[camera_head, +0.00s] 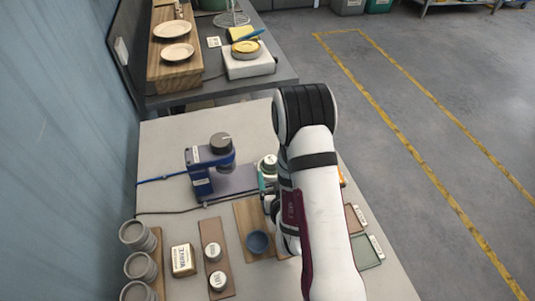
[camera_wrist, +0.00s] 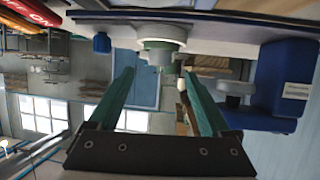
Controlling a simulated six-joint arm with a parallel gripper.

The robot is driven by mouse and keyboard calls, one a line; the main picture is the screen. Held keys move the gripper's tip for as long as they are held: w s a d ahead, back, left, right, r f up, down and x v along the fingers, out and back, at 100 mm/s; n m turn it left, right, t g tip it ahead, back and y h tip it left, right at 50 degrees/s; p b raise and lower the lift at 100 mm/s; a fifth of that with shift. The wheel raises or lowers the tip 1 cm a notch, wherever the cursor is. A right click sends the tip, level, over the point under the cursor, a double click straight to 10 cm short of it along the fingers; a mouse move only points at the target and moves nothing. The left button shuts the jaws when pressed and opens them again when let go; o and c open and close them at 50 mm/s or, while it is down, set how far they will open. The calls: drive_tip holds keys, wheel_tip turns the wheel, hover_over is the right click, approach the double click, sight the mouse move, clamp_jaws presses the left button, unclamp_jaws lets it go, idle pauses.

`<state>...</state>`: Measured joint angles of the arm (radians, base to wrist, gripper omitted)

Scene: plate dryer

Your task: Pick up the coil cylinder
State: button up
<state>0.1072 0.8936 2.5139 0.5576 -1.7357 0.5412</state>
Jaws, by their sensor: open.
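A white and green cylinder (camera_head: 268,164), which looks like the coil cylinder, stands beside the blue machine (camera_head: 205,168), partly hidden by my arm. In the wrist view, which is upside down, a pale and green round piece (camera_wrist: 163,42) appears just beyond my fingertips, roughly between them. It seems to be the same cylinder. My gripper (camera_wrist: 157,74) has two teal fingers, spread wide with nothing between them. In the head view my gripper (camera_head: 263,186) is mostly hidden by my arm, close to the cylinder on its near side.
A wooden board with a blue cup (camera_head: 257,242) lies nearer. Grey cups (camera_head: 140,267) stand at left, with a labelled box (camera_head: 183,260) and a brown tray (camera_head: 212,232) holding small jars. A green tray (camera_head: 366,252) lies right of my arm. The back table (camera_head: 220,88) holds plates.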

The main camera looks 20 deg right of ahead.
sight(271, 165)
drive_tip(key=x, duration=0.6)
drive_tip(key=shift+w, duration=0.3)
clamp_jaws()
